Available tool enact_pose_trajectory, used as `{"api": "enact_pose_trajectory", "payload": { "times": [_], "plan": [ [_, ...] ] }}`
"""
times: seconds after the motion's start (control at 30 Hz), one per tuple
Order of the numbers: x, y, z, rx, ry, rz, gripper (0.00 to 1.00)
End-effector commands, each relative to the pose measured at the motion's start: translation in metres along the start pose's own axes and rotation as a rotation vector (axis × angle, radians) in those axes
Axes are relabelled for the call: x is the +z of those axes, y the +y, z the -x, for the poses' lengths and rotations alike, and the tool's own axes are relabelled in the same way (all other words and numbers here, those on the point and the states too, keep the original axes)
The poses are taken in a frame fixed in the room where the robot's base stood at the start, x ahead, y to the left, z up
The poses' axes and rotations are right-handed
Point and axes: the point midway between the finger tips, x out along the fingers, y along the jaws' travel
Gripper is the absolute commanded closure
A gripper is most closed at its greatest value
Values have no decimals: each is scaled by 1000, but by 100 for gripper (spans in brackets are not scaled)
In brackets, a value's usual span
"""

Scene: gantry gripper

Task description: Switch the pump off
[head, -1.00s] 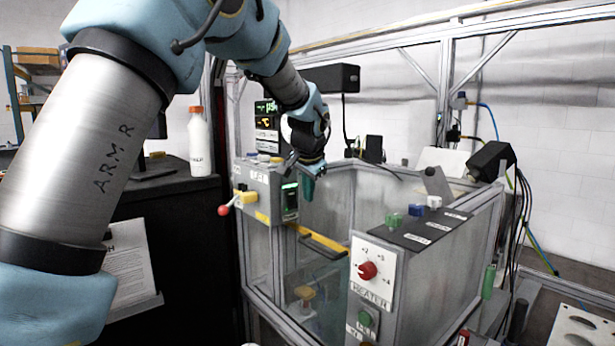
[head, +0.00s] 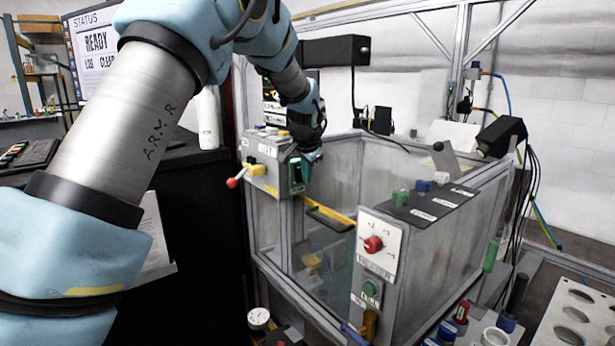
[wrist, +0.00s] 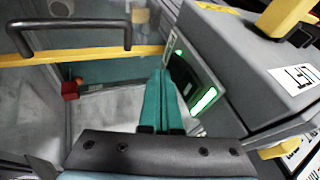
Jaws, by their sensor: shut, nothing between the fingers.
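A green-lit switch in a dark frame is set in the side of the grey control box; it shows in the head view (head: 297,174) and the wrist view (wrist: 204,101). I cannot read a pump label on it. The grey box (head: 268,172) stands at the corner of the clear-walled tank. My gripper (head: 313,156) is beside this switch, its teal fingers shut and empty. In the wrist view the fingertips (wrist: 160,75) are together, just left of the lit switch. I cannot tell whether they touch it.
A yellow bar with a black handle (head: 328,218) crosses the tank near the box. A red-tipped lever (head: 236,180) sticks out at the box's left. The heater panel has a red knob (head: 373,244) and a green button (head: 371,288). The tank's inside below is open.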

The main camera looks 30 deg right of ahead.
Motion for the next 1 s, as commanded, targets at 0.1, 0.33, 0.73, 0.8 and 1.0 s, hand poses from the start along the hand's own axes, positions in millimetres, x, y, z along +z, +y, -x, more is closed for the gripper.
{"api": "enact_pose_trajectory", "payload": {
  "times": [0.1, 0.33, 0.73, 0.8, 1.0],
  "plan": [
    [3, 3, -9, -40, 7, -17, 100],
    [1, -2, -4, -53, 9, -19, 100],
    [-4, -7, 8, -52, 9, -19, 100],
    [-5, -8, 9, -52, 8, -19, 100],
    [-5, -8, 9, -52, 8, -19, 100]
  ]
}}
